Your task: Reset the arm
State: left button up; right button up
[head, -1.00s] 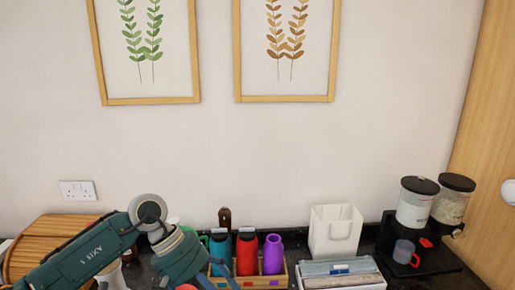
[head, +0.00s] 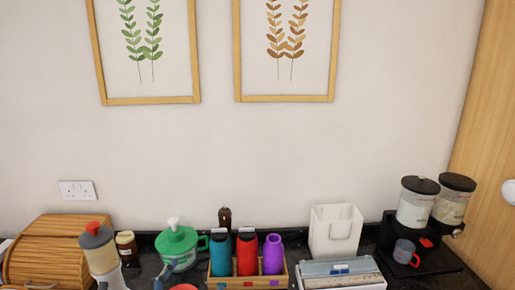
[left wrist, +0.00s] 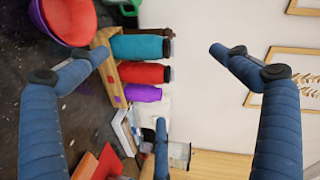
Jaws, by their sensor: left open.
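My left gripper (left wrist: 158,52) shows in the left wrist view with its blue padded fingers spread wide. It is open and nothing is between the fingers. The teal, red and purple bottles lie beyond it in that view, apart from the fingers.
A wooden box (head: 222,281) holds teal (head: 220,257), red (head: 247,257) and purple (head: 273,255) bottles. A green pot (head: 178,246), capped jug (head: 100,250) and wooden bin (head: 45,250) stand left. A white holder (head: 335,231) and dispensers (head: 415,203) stand right.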

pick_arm(q)
jog(key=s+a+f+n+g, duration=0.2)
jog(key=s+f+n+g, duration=0.4)
jog(key=s+f, duration=0.65)
jog(key=s+a+f+n+g, duration=0.3)
jog(key=s+f+n+g, duration=0.45)
jog(key=s, duration=0.75)
notch_tip(320, 180, down, 34)
jog(key=s+m+b, duration=0.3)
jog(key=b, duration=0.3)
jog(key=s+a+f+b, duration=0.1)
jog(key=s+f+b, duration=0.1)
jog(key=s+f, duration=0.6)
jog(key=s+a+f+g+y+b, duration=0.1)
jog(key=s+f+b, duration=0.1)
jog(key=s+f, duration=0.6)
notch_tip(320, 180, down, 3)
jog(key=shift+s+a+f, duration=0.15)
jog(key=shift+a, duration=0.1)
